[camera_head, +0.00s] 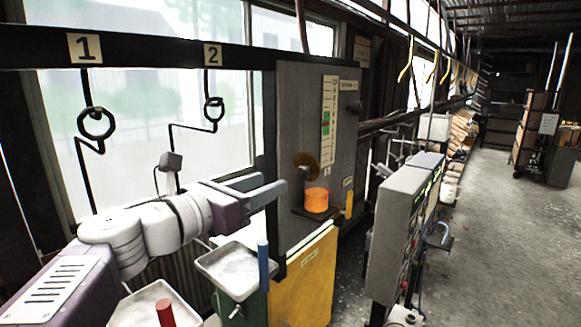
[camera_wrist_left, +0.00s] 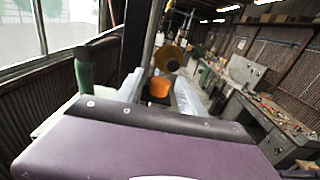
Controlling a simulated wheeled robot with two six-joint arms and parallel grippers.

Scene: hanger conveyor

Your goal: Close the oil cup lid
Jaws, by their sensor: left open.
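The oil cup (camera_head: 316,200) is a small orange cup on a dark ledge at the front of a grey panel. Its lid (camera_head: 306,165), a brown round disc, stands raised above and behind the cup. My left gripper (camera_head: 272,184) is open and empty, its two grey fingers pointing right toward the cup, short of it. In the left wrist view, the orange cup (camera_wrist_left: 158,87) and the upright lid (camera_wrist_left: 169,58) appear ahead, between and beyond the fingers (camera_wrist_left: 160,92). My right gripper does not show.
A yellow cabinet (camera_head: 304,283) stands below the cup. Metal trays (camera_head: 237,268) with a blue handle (camera_head: 263,266) and a red handle (camera_head: 165,313) lie below my left arm. A grey control box (camera_head: 398,225) stands right of the cup. Numbered hooks hang at left.

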